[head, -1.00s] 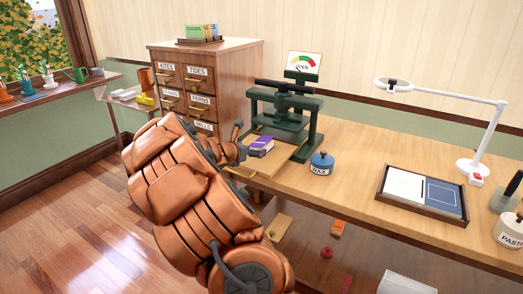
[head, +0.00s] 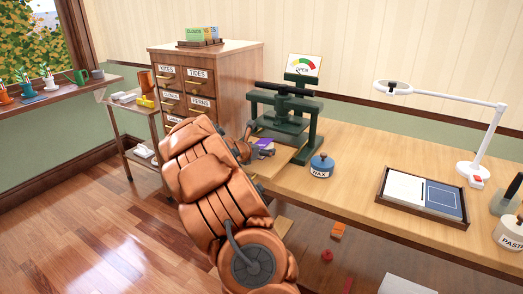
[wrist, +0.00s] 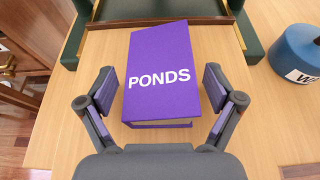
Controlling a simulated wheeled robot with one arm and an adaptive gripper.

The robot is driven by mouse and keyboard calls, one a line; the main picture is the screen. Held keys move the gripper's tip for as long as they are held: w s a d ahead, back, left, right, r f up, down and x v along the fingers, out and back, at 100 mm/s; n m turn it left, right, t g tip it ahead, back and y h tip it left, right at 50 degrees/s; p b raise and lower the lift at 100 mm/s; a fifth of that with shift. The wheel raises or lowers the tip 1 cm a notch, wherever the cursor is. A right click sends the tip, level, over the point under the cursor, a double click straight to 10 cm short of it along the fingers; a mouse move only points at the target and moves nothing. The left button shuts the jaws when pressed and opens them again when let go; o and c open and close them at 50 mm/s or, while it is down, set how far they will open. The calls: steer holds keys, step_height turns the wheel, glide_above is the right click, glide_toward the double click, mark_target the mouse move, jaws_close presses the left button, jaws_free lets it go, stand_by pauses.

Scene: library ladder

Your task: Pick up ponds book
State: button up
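The purple ponds book (wrist: 160,75) lies flat on a wooden surface in the wrist view, its cover reading PONDS and its page edge facing my gripper. In the head view the book (head: 264,146) shows only in part, beside my arm and in front of the green press. My gripper (wrist: 161,90) is open, with one finger on each side of the near part of the book. A gap shows between each finger and the book. In the head view my arm covers most of the gripper.
The green press (head: 285,115) stands just behind the book. A blue wax jar (head: 322,166) stands to the right. A wooden drawer cabinet (head: 232,82) is at the left. A framed tray (head: 424,198) and a white lamp (head: 473,170) are farther right.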

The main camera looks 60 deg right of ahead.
steer(key=c, duration=1.3)
steer(key=shift+o, duration=0.2)
steer(key=shift+r, duration=0.1)
